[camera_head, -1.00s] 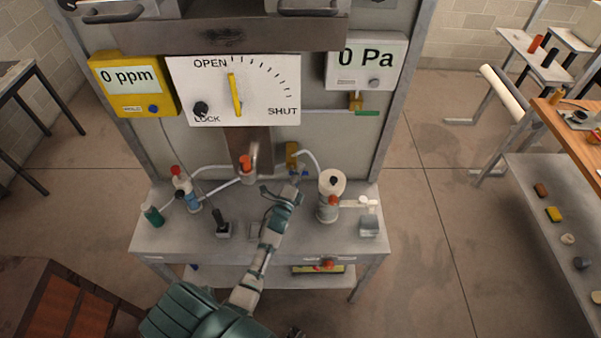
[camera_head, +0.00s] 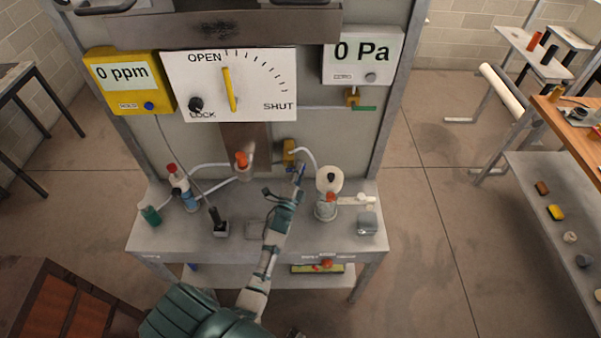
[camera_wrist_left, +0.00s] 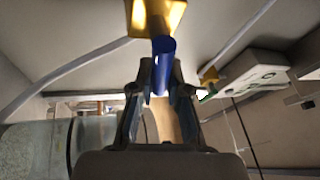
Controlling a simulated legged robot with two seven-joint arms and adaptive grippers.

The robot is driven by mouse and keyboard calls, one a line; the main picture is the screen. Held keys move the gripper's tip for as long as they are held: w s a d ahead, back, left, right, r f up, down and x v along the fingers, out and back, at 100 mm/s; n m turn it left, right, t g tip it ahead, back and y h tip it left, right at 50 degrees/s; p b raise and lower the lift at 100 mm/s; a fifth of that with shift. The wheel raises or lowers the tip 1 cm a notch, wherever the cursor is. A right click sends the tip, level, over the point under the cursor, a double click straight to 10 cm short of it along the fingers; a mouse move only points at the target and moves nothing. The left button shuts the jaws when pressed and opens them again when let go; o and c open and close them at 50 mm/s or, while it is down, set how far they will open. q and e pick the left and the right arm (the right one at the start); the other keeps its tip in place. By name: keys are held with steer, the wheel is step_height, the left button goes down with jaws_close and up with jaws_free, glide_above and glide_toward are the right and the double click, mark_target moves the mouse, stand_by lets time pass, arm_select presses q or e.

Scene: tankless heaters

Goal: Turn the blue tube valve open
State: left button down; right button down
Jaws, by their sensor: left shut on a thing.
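The blue valve handle (camera_wrist_left: 162,52) sticks out from a yellow fitting (camera_wrist_left: 152,16) at the top of the left wrist view. It also shows small at the back of the bench in the head view (camera_head: 302,168), beside the yellow fitting (camera_head: 288,150). My left gripper (camera_wrist_left: 160,78) is shut on the handle, with one finger on each side of its near end. In the head view my left gripper (camera_head: 296,186) reaches up from below to the handle and partly hides it. My right gripper is not in view.
A white canister (camera_head: 328,182) with a red part stands close right of the gripper. A red-topped pipe (camera_head: 242,162), a black lever (camera_head: 217,222) and bottles stand to the left. The dial panel (camera_head: 260,75) is above. The bench's front edge is fairly clear.

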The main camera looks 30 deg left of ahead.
mark_target(290, 162)
arm_select(q)
steer(key=n+y+b, duration=0.1)
steer(key=n, duration=0.1)
steer(key=r+n+y, duration=0.1)
steer(key=n, duration=0.2)
steer(key=shift+s+a+b, duration=0.15)
steer(key=shift+a+b, duration=0.05)
steer(key=shift+b, duration=0.2)
steer(key=n+y, duration=0.2)
steer(key=n+b, duration=0.1)
steer(key=n, duration=0.1)
steer(key=shift+s+a+r+y, duration=0.15)
steer(key=shift+a+r+y, duration=0.1)
steer(key=shift+r+y, duration=0.15)
steer(key=n+y, duration=0.1)
steer(key=n, duration=0.1)
steer(key=n+g+y, duration=0.1)
steer(key=n, duration=0.1)
steer(key=a+r+n+y, duration=0.1)
steer(key=n, duration=0.1)
steer(key=shift+s+n+g, duration=0.3)
steer(key=shift+s+a+r+n+g+y, duration=0.1)
steer(key=shift+a+n+g+y, duration=0.15)
steer(key=shift+n+y, duration=0.4)
steer(key=shift+s+a+n+g+y, duration=0.1)
steer(key=shift+n+g+y, duration=0.2)
steer(key=shift+n, duration=0.65)
